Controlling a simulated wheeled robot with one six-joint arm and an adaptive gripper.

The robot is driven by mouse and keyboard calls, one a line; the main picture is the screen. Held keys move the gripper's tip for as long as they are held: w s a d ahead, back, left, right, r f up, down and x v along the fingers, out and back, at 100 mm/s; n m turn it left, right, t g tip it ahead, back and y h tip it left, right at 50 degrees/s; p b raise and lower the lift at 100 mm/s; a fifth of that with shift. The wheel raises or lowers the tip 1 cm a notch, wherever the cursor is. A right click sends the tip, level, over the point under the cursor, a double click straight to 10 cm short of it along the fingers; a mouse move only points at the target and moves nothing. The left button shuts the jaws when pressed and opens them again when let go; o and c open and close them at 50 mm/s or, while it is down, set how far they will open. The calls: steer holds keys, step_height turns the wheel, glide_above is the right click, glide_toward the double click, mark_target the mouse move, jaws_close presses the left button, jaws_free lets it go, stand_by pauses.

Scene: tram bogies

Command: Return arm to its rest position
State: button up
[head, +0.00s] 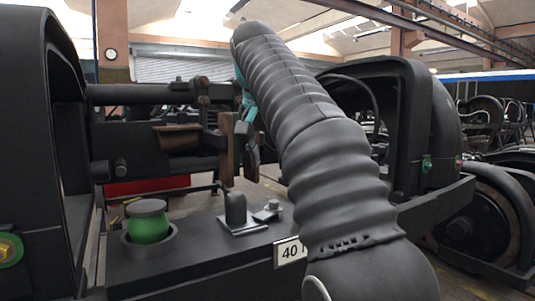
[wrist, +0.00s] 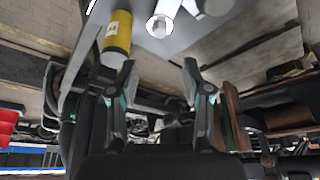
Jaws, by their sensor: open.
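My arm (head: 320,140), in a black ribbed sleeve, rises from the lower right of the head view and leans up to the left. My gripper (wrist: 158,78) shows in the wrist view with its two dark, teal-marked fingers spread wide. Nothing is between the fingertips. In the head view its teal and dark parts (head: 250,135) hang beside the arm, partly hidden by it, close to a brown upright plate (head: 227,150). I cannot tell from this view whether they touch.
A dark bogie deck (head: 185,265) carries a green dome-like part (head: 148,225) and an upright pin on a plate (head: 238,215). Dark arches stand left (head: 35,130) and right (head: 400,110). A yellow labelled cylinder (wrist: 117,38) is near one finger in the wrist view.

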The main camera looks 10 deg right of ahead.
steer(key=shift+s+r, duration=0.2)
steer(key=shift+r, duration=0.15)
steer(key=s+d+f+n+y, duration=0.1)
steer(key=s+f+n, duration=0.2)
steer(key=s+f, duration=1)
steer(key=s+d+f+n+t+y, duration=0.1)
steer(key=s+f+n, duration=0.1)
steer(key=s+f, duration=1)
step_height(320, 180, down, 8)
steer(key=shift+s+f+n+t, duration=0.25)
steer(key=shift+s+n+t, duration=0.05)
steer(key=shift+s+n, duration=0.1)
